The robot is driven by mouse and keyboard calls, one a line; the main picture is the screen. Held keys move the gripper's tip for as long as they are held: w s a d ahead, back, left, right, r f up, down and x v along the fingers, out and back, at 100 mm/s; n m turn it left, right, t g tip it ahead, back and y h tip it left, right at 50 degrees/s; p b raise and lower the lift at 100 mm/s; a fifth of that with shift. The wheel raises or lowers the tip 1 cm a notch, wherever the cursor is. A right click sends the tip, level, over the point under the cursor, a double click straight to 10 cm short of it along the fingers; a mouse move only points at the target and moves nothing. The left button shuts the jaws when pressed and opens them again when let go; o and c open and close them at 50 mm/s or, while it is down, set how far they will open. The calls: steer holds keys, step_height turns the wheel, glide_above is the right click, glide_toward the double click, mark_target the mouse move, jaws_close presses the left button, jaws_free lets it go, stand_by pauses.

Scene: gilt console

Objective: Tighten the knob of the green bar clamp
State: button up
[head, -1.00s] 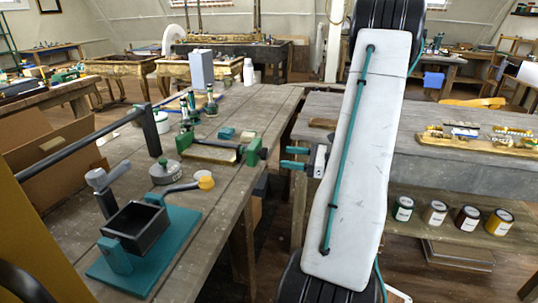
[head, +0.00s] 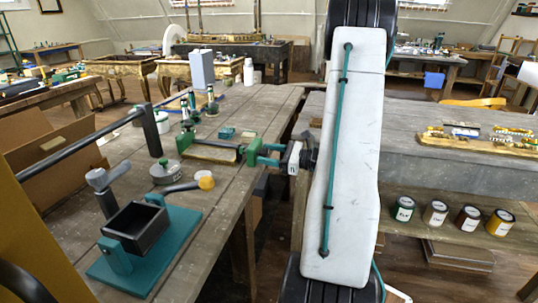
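The green bar clamp lies on the left wooden bench near its right edge, with one green jaw (head: 186,141) to the left and a green head (head: 252,152) to the right. A pale bar or board spans between them. My gripper (head: 265,155), with two teal fingers and a white body, is at the right end of the clamp head. Its fingers are spread apart, one above the other in the picture, and seem to reach around the clamp's knob end. The knob is mostly hidden by the fingers, and I cannot tell whether they touch it.
A teal-based fixture with a black box (head: 136,229), a round grey weight (head: 165,172) and a yellow-tipped handle (head: 206,183) stand on the bench's near part. A small teal block (head: 227,132) lies behind the clamp. A gap separates this bench from the grey bench (head: 440,160) at right.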

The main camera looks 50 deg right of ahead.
steer(key=c, duration=0.8)
steer(key=shift+o, duration=0.2)
steer(key=shift+m, duration=2)
steer(key=o, duration=1)
steer(key=v, duration=0.8)
